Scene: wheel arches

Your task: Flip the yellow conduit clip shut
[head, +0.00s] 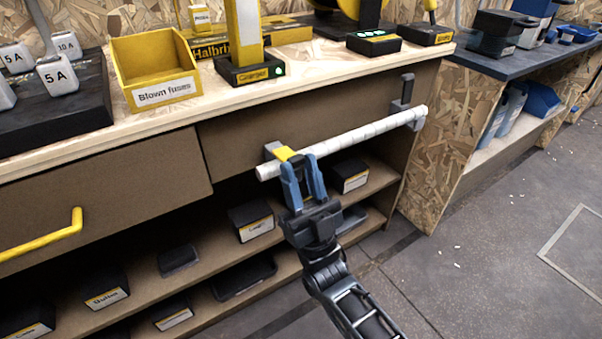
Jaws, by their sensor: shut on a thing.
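The yellow conduit clip (284,153) is at the left end of a white conduit (350,143) that runs along the front of the bench. The clip's yellow part lies over the top of the conduit, beside a grey bracket (270,151). My gripper (303,176) has its blue fingers up against the clip and conduit, and it is shut on the clip as far as I can see. The fingers hide part of the clip, so I cannot tell whether it is latched. A grey clip (404,92) stands upright, open, near the conduit's right end.
A yellow bin labelled "Blown fuses" (153,75) and chargers stand on the bench top (205,110). Below, shelves hold black boxes (251,220). A yellow drawer handle (45,238) sticks out at left. The floor (480,230) at right is mostly clear.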

